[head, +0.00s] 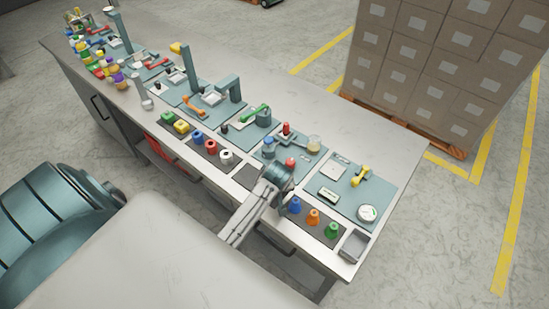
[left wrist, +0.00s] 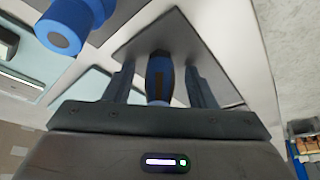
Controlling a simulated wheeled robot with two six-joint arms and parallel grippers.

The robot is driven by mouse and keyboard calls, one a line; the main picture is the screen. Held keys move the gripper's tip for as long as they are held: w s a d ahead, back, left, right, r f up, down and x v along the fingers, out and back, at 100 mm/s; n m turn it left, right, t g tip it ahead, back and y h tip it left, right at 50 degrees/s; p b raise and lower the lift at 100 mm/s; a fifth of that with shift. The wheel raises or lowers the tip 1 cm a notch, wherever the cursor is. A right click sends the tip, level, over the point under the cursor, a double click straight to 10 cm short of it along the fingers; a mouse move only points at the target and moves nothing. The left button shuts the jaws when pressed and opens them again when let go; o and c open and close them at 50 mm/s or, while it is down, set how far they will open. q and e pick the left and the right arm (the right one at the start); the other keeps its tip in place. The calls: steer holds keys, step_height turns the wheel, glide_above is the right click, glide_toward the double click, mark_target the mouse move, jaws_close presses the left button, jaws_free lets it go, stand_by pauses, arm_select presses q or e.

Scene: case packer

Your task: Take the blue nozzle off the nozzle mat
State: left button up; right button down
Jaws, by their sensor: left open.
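The blue nozzle (head: 295,205) stands on the dark nozzle mat (head: 323,222), in a row with an orange nozzle (head: 313,217) and a green nozzle (head: 332,231). My left gripper (left wrist: 160,85) is open, and its two fingers stand on either side of a blue nozzle (left wrist: 160,76), with visible gaps. The dark mat (left wrist: 200,52) shows behind it in the left wrist view. In the head view my arm hides the fingers and part of the mat. My right gripper is not in view.
A large blue round-ended object (left wrist: 70,25) is close by at the upper left of the wrist view. A small grey tray (head: 354,245) stands at the bench's near right corner. A teal work mat (head: 350,190) with a white dial (head: 368,212) lies behind the nozzles.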

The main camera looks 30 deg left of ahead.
arm_select(q)
steer(key=c, duration=1.1)
steer(key=shift+r, duration=0.1)
